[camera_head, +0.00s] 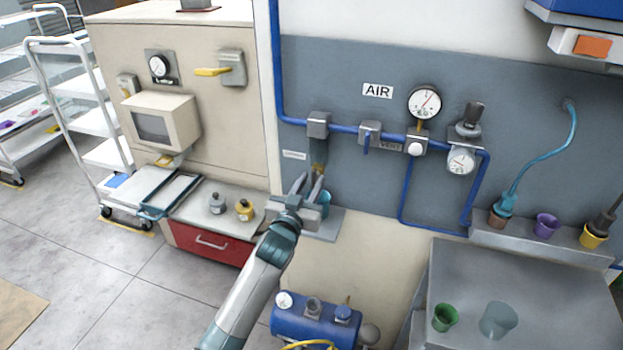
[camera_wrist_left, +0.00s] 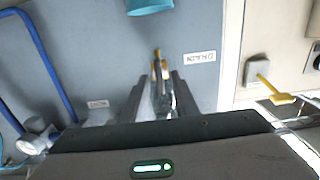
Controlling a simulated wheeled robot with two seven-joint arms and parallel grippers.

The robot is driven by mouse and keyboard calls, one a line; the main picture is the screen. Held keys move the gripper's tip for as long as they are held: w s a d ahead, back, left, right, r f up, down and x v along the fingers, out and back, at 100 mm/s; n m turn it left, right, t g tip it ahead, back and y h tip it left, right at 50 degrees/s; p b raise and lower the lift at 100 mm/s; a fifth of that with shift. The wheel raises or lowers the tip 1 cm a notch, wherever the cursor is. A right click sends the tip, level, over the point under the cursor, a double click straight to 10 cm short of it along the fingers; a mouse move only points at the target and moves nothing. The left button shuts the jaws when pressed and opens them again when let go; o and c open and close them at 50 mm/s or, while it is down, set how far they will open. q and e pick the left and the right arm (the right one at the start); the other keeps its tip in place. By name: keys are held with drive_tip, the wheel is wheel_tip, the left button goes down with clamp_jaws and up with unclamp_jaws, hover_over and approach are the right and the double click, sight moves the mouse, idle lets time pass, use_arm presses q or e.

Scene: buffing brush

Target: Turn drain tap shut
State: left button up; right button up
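The drain tap (camera_head: 319,168) is a small brass piece at the lower end of a grey fitting on the blue air pipe, partly hidden by my gripper in the head view. My left gripper (camera_head: 310,177) is at the tap, fingers pointing up at the wall panel. In the left wrist view the brass tap (camera_wrist_left: 157,62) stands between the two tips of the left gripper (camera_wrist_left: 160,78). The fingers are apart, one on each side; I cannot tell whether they touch it. A teal cup (camera_head: 325,203) is partly hidden behind the gripper. My right gripper is not in view.
The blue pipe (camera_head: 345,128) carries a blue-handled valve (camera_head: 368,137) and gauges right of the tap. A small shelf (camera_head: 326,229) is under the cup. A blue tank (camera_head: 315,323) stands below. A beige cabinet (camera_head: 190,100) with a yellow lever is at left.

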use_arm(q)
drive_tip(key=shift+w+d, duration=0.1)
drive_tip(key=shift+w, duration=0.25)
clamp_jaws()
